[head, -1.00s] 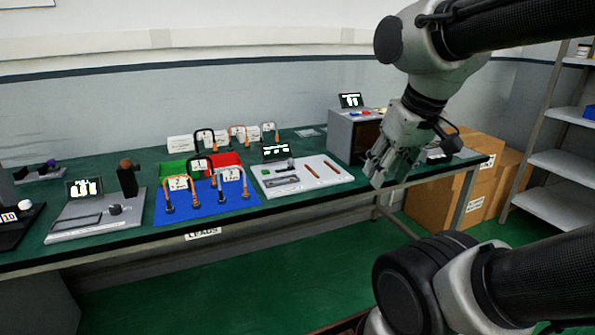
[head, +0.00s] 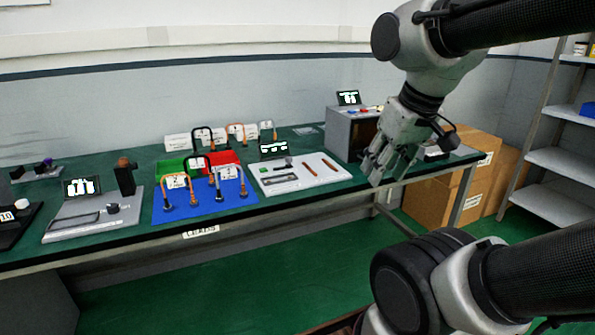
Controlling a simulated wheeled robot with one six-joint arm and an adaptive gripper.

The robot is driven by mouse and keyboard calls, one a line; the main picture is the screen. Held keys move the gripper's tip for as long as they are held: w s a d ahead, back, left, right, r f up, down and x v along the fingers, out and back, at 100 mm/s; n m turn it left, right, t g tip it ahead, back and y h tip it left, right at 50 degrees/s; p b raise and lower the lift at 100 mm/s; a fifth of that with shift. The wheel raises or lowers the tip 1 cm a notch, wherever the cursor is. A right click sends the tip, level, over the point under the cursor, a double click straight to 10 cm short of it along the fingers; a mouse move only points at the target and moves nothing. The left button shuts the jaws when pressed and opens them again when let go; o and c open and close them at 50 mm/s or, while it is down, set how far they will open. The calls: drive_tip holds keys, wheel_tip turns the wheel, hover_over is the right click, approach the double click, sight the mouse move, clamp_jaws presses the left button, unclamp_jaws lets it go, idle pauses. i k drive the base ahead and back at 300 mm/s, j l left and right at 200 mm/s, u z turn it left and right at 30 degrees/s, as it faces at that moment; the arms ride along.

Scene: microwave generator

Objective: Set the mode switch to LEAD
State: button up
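My gripper (head: 387,170) hangs at the right of the green bench, in front of the grey box. Its fingers look spread, with nothing visible between them. A mode switch and the word LEAD cannot be made out at this size. Devices with controls are the grey box (head: 338,141), with small coloured parts and a display (head: 348,98) on top, and the white panel (head: 327,176), with a display (head: 273,149), a green piece and brown rods. A light grey unit (head: 72,228) with a display and a dark knob stands at the left. My gripper is apart from the panel.
A blue mat (head: 228,207) holds several looped leads with white tags. Green (head: 172,170) and red trays lie behind it. Cardboard boxes (head: 440,204) stand at the bench's right end, and a shelf rack (head: 560,160) is further right. The floor in front is clear.

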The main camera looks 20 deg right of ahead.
sight(288, 159)
drive_tip(key=i+j, duration=0.15)
drive_tip(key=i, duration=0.4)
drive_tip(key=i+j, duration=0.15)
drive_tip(key=i, duration=0.35)
drive_tip(key=z, duration=0.05)
